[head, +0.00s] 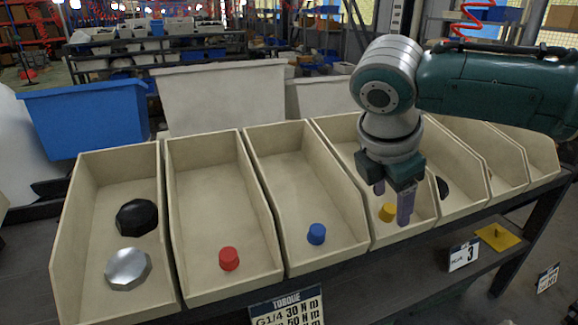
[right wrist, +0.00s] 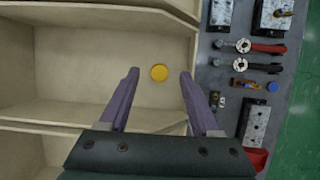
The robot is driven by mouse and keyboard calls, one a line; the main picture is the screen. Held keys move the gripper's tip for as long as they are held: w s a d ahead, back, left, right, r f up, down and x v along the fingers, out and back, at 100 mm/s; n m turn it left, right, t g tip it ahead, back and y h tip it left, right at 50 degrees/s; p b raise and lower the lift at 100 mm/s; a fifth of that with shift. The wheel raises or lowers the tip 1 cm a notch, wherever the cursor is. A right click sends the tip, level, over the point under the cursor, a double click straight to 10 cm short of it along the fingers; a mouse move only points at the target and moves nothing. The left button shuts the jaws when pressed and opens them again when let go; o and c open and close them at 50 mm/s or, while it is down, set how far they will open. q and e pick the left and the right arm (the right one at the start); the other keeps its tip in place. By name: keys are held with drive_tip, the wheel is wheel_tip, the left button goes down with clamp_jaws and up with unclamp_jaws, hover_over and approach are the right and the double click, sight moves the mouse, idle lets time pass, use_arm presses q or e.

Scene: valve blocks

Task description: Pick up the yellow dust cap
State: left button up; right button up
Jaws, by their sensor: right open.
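The yellow dust cap (head: 387,212) lies in a beige bin (head: 350,135), near its front end. My right gripper (head: 392,205) is over that bin with its purple fingers pointing down, and one finger shows just right of the cap. In the right wrist view the cap (right wrist: 159,72) lies between the lines of the two open fingers (right wrist: 160,85), a little ahead of the tips. The fingers are apart and nothing is between them in grip. My left gripper is not in view.
Neighbouring bins hold a blue cap (head: 317,234), a red cap (head: 229,259), and black (head: 137,217) and silver (head: 128,269) pieces. Bin walls stand close on both sides of the gripper. Beyond the bin front, the wrist view shows a grey surface (right wrist: 222,75) with tools and metal blocks.

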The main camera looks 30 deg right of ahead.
drive_tip(key=shift+x, duration=0.8)
drive_tip(key=shift+c, duration=0.2)
clamp_jaws()
